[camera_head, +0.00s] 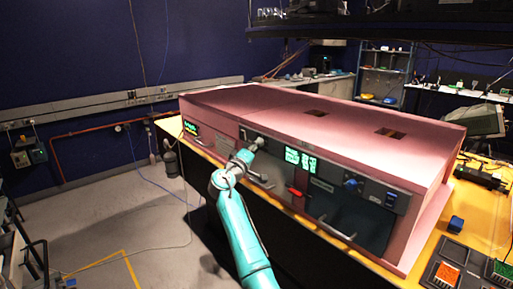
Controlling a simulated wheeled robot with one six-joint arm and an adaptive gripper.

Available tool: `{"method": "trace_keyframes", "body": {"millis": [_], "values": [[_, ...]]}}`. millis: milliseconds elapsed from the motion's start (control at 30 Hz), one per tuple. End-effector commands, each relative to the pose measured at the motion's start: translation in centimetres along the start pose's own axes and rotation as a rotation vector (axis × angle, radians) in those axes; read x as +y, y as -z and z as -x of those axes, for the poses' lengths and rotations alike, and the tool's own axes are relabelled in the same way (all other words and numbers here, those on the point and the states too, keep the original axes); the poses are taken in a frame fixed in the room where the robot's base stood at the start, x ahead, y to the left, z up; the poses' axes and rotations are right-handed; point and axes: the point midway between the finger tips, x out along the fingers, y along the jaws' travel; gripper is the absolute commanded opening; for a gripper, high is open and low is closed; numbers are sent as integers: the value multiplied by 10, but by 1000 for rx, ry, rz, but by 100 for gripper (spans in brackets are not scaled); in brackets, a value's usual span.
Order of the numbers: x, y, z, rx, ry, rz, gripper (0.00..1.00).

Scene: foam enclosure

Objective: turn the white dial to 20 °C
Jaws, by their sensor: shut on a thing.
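My teal arm reaches up from the bottom of the view to the front panel of the pink foam enclosure (330,115). My gripper (257,143) is at the panel, left of the larger green display, and is shut on the white dial. The dial is almost wholly hidden by the gripper, so its pointer and marks cannot be seen. The larger green display (300,160) is lit, but its text is too small to read. A smaller lit green display (191,128) is at the panel's left end.
A red part (295,192) sticks out below the larger display. A blue knob (351,184) and a handle (338,230) are further right on the front. A blue block (455,224) and bins of small parts (457,275) are on the yellow bench at right. The floor at left is mostly clear.

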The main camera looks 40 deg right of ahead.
Motion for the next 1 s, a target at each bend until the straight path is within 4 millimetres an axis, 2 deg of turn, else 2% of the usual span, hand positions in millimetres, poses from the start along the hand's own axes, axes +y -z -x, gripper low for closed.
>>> {"method": "trace_keyframes", "body": {"millis": [1000], "values": [[5,3,-1,1,356,852,0]]}}
